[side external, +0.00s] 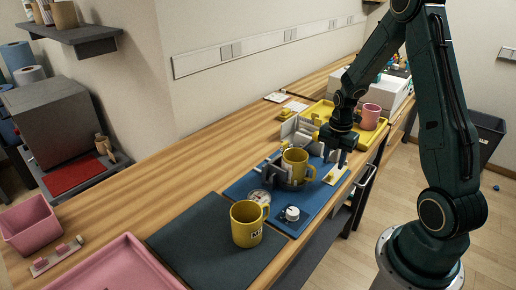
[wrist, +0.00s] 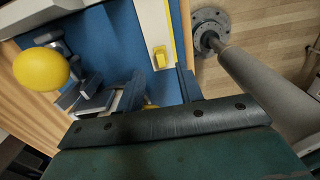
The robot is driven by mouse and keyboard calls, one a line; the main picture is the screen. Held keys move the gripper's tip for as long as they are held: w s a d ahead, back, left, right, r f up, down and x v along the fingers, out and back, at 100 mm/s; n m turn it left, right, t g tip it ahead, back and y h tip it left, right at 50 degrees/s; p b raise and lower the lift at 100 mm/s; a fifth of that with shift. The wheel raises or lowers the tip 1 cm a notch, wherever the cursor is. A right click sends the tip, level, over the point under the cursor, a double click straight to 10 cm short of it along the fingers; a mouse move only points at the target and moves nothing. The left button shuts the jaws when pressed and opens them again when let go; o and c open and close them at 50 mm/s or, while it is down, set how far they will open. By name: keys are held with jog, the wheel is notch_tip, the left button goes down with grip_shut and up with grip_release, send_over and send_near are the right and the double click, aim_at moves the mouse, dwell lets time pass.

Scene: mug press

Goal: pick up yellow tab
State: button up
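The yellow tab (wrist: 160,57) lies on a pale plate (wrist: 157,30) on the blue mat, ahead of my fingers in the wrist view. In the side view the small yellow tab (side external: 330,176) shows on the pale plate at the right edge of the blue mat. My gripper (side external: 335,157) points down above and slightly behind the plate, apart from the tab. In the wrist view my gripper (wrist: 162,88) has its two dark fingers spread with a clear gap and nothing between them.
A yellow mug (side external: 295,164) stands in the grey press beside the plate. A round yellow knob (wrist: 40,68) is left in the wrist view. Another yellow mug (side external: 247,225) stands on a dark mat (side external: 190,240).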

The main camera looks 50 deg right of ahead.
aim_at(331, 174)
jog(key=shift+a+f, duration=0.1)
jog(key=shift+f, duration=2.3)
jog(key=shift+c, duration=0.5)
grip_shut()
